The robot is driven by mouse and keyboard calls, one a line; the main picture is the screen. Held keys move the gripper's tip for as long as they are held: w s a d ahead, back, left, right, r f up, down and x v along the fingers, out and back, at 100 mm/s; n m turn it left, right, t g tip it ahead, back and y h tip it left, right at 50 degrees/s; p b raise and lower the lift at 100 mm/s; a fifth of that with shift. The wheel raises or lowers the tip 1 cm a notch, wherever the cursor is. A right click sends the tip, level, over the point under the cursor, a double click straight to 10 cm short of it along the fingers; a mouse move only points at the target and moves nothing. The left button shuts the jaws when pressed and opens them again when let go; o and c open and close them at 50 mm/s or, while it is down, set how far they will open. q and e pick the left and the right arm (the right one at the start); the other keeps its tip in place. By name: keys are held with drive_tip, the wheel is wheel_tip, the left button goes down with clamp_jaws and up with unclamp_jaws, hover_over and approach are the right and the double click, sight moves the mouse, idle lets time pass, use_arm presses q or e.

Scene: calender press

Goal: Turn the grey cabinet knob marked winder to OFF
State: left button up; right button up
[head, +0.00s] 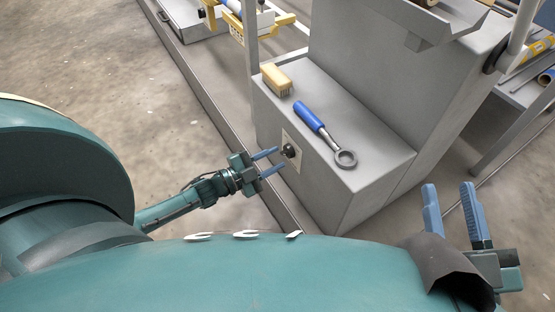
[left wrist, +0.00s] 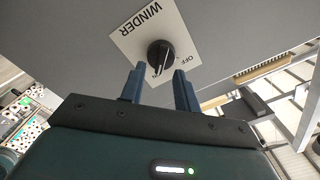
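The black winder knob (head: 289,151) sits on a light label plate on the side of the grey cabinet (head: 330,190). In the left wrist view the knob (left wrist: 160,55) is round with a raised grip bar, and its plate (left wrist: 128,38) reads WINDER and OFF, upside down. The other position's word is mostly hidden. My left gripper (head: 270,161) is open, its two blue fingers pointing at the knob. In the left wrist view the fingertips (left wrist: 158,72) lie just below the knob, one to each side, with nothing between them. My right gripper (head: 454,207) is open and empty at the right.
On the cabinet top lie a wood-backed brush (head: 276,80) and a blue-handled ring wrench (head: 325,132). A low rail (head: 215,110) runs along the cabinet's base. The concrete floor (head: 90,60) at left is clear.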

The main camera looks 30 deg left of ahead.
use_arm(q)
drive_tip(key=shift+x, duration=0.9)
clamp_jaws()
